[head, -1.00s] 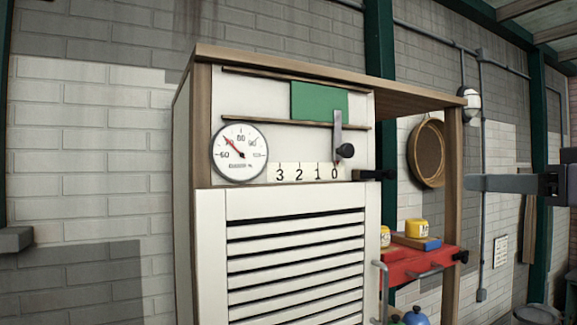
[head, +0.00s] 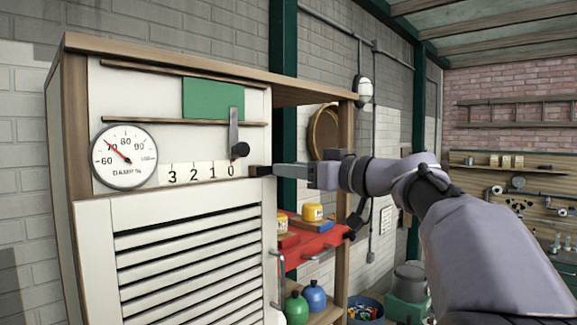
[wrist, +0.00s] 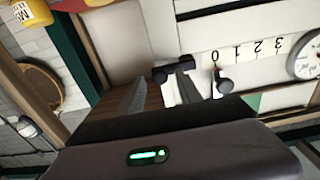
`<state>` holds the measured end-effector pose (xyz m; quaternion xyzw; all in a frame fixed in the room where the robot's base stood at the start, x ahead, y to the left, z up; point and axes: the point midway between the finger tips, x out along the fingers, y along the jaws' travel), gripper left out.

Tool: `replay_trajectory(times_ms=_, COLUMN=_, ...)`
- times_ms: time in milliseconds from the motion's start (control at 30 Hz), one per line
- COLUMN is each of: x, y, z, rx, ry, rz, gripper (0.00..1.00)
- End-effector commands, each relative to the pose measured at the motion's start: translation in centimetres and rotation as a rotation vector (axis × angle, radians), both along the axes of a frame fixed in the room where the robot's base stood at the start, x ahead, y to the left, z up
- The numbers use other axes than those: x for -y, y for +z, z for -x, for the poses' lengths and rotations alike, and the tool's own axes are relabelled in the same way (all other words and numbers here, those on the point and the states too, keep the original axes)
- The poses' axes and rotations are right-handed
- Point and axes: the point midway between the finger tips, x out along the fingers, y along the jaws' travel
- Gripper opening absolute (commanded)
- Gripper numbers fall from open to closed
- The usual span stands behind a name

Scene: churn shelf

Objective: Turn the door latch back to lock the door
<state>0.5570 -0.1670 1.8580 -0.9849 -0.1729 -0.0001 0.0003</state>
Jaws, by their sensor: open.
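The door latch (head: 260,171) is a short black bar at the top right corner of the white slatted door (head: 190,255). It lies about level. My gripper (head: 276,171) reaches in from the right, with its tips beside the latch's right end. In the wrist view the black latch (wrist: 172,70) lies just ahead of my open fingertips (wrist: 160,84), at the gap between them. I cannot tell whether the fingers touch it or straddle it. The head view hides the latch's right end behind the fingers.
A lever with a black knob (head: 239,150) hangs by the 0 of the number scale (head: 200,172), close left of the latch. A round gauge (head: 124,156) is further left.

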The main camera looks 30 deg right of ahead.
Motion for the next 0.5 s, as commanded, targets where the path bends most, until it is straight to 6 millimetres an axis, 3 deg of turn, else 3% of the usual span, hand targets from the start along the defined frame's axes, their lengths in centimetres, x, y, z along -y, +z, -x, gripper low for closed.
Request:
replay_trajectory(times_ms=100, x=0.0, y=-0.03, z=0.03, rx=0.0, ry=0.0, rz=0.0, gripper=0.42)
replay_trajectory(times_ms=300, x=0.0, y=-0.02, z=0.05, rx=0.0, ry=0.0, rz=0.0, gripper=0.02)
replay_trajectory(times_ms=500, x=0.0, y=-0.03, z=0.06, rx=-0.001, ry=0.0, rz=-0.002, gripper=0.0)
